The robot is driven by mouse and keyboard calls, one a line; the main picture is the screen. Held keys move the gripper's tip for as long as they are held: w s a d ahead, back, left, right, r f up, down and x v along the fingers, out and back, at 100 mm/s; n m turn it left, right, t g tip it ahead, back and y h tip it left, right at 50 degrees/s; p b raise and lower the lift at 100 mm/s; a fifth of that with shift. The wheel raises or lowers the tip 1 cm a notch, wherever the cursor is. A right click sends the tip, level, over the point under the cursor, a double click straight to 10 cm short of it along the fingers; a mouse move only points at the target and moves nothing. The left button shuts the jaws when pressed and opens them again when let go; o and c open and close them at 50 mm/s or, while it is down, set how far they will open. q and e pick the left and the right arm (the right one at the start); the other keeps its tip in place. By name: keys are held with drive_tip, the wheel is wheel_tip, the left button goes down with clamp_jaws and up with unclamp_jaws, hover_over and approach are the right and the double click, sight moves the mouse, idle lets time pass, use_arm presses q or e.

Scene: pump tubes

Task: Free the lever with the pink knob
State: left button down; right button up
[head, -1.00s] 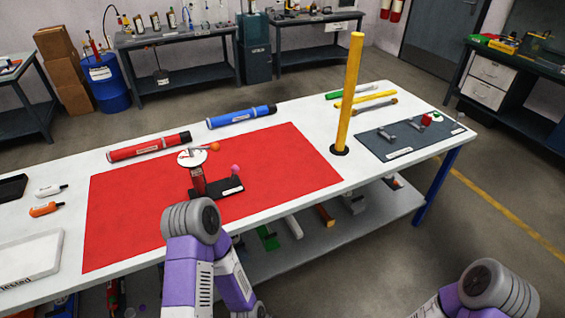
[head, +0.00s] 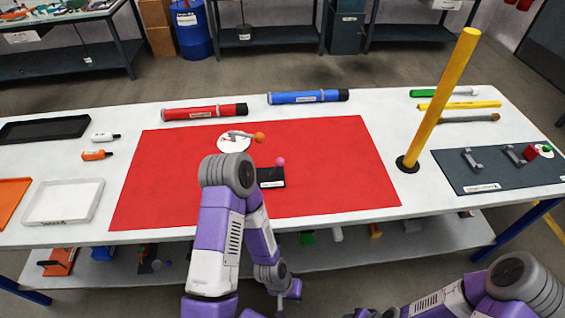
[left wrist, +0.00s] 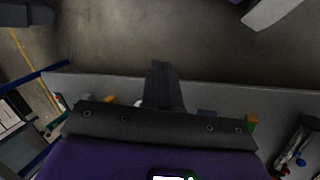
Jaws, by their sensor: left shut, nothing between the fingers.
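The pink knob (head: 281,161) stands just above the dark base (head: 271,178) of a device on the red mat (head: 330,165). The lever under the knob is barely visible. A white round dial (head: 234,143) and an arm with an orange knob (head: 259,138) show behind it. My left arm hides the device's post and part of its base. My left gripper (head: 288,294) hangs low in front of the table, well away from the knob. Its shut, empty fingers show in the left wrist view (left wrist: 163,88). My right arm is at the lower right, its gripper out of frame.
A yellow post (head: 437,100) stands right of the mat. Red (head: 204,112) and blue (head: 308,97) tubes lie behind the mat. A white tray (head: 64,201) is at left, a grey fixture board (head: 497,172) at right. A lower shelf (head: 400,248) runs under the tabletop.

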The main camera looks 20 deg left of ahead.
drive_tip(key=shift+s+d, duration=0.1)
drive_tip(key=shift+s, duration=0.15)
